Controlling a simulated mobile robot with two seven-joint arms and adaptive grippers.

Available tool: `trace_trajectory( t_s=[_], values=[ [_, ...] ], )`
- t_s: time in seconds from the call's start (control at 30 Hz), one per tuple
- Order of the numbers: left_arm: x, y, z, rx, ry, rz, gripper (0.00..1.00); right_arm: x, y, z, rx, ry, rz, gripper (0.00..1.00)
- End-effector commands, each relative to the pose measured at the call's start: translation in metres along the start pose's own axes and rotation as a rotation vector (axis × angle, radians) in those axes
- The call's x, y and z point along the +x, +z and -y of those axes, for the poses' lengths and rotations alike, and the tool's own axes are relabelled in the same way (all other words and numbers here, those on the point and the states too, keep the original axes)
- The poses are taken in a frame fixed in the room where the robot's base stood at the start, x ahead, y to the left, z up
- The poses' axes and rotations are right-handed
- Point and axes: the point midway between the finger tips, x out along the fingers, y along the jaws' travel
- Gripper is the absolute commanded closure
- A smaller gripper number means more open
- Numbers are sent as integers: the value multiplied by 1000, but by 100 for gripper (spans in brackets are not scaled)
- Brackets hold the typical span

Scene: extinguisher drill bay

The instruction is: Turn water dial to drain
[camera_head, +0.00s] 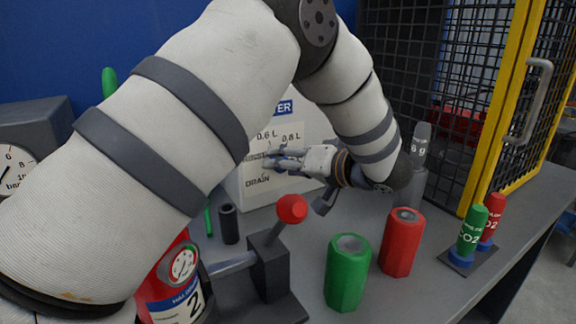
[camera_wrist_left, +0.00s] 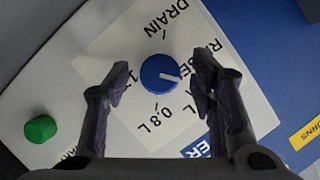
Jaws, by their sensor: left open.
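The water panel (camera_head: 262,194) is a white box face with labels such as DRAIN and 0.8 L. In the left wrist view its blue dial (camera_wrist_left: 158,74) has a pale pointer mark aimed right, toward a partly covered label starting with R. The DRAIN label (camera_wrist_left: 167,18) is at the top of that view. My left gripper (camera_wrist_left: 158,88) is open, with one finger on each side of the dial and visible gaps between. In the head view the left gripper (camera_head: 272,159) reaches leftward at the panel, and the dial itself is hidden.
A green round knob (camera_wrist_left: 40,129) is at the wrist view's left. A red-knobbed lever (camera_head: 291,208), a green cylinder (camera_head: 347,273) and a red cylinder (camera_head: 401,242) stand in front. CO2 cylinders (camera_head: 472,230) and a yellow-framed mesh cage (camera_head: 505,110) are right.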

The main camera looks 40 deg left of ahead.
Motion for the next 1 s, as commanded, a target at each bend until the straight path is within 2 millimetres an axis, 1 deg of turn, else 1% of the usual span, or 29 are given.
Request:
trace_trajectory(
  t_s=[0.03,0.07,0.1,0.17,0.2,0.27,0.57,0.8,1.0],
  values=[
    [0,0,0,-1,0,0,49,0,0,0,0,0,-1,43],
    [0,0,0,-1,0,0,54,0,0,0,0,0,-1,43],
    [0,0,0,-1,0,0,63,0,0,0,0,0,-1,43],
    [0,0,0,-1,0,-1,77,0,0,0,0,0,-1,43],
    [0,0,0,0,0,-1,86,0,0,0,0,0,-1,43],
    [0,0,0,0,0,-1,98,0,0,0,0,0,-1,43],
    [-1,-1,2,-30,12,-1,97,-5,-3,0,0,-1,-15,43],
    [-2,-3,5,-161,66,0,97,-19,-14,1,0,-2,-63,43],
    [-1,-1,4,-298,123,1,97,-23,-17,1,0,-3,-79,43]
  ],
)
